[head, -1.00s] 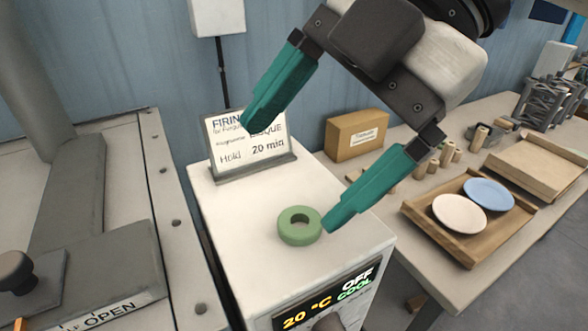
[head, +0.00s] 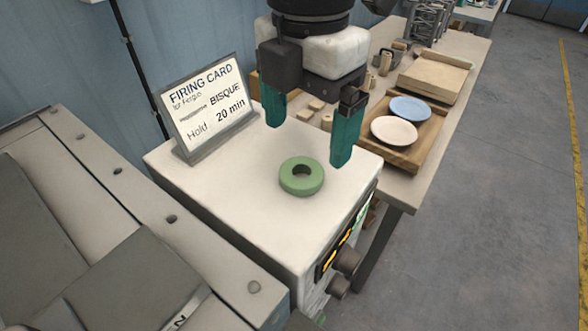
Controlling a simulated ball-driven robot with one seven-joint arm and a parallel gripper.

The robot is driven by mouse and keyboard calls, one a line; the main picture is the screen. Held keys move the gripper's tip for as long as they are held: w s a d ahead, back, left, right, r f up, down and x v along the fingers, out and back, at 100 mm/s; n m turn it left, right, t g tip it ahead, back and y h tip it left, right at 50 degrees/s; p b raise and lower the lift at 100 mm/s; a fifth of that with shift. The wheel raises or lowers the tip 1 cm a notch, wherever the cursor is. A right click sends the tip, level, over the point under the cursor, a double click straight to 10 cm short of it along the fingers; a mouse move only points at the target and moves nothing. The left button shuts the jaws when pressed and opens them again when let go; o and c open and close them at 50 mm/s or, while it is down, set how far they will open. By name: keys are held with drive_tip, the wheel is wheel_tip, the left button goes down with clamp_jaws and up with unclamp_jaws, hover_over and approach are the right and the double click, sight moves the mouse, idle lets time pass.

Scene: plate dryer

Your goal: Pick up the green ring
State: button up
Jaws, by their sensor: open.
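The green ring (head: 301,187) lies flat on the white top of the control box (head: 225,215), with its hole facing up. My gripper (head: 307,143) is open and empty, with its teal fingers pointing down. It appears above and behind the ring in the head view, with one finger up and left of the ring and the other up and right of it. The ring is fully visible. I cannot tell exactly how high the fingertips are above the box top.
A firing card (head: 208,108) stands on the box's back left edge. Knobs (head: 346,262) stick out from its front. On the table to the right, a wooden tray (head: 402,158) holds a pink plate (head: 394,130) and a blue plate (head: 410,108). A grey lidded unit (head: 120,215) stands left.

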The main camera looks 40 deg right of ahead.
sight(301, 171)
drive_tip(key=shift+w+a+f+p, duration=0.15)
drive_tip(key=shift+f+p, duration=0.3)
drive_tip(key=shift+f, duration=1.25)
drive_tip(key=shift+w+d+f+p, duration=0.1)
drive_tip(key=shift+f+p, duration=0.35)
drive_tip(key=shift+f, duration=1.2)
drive_tip(key=shift+c, duration=0.2)
drive_tip(key=c, duration=1.1)
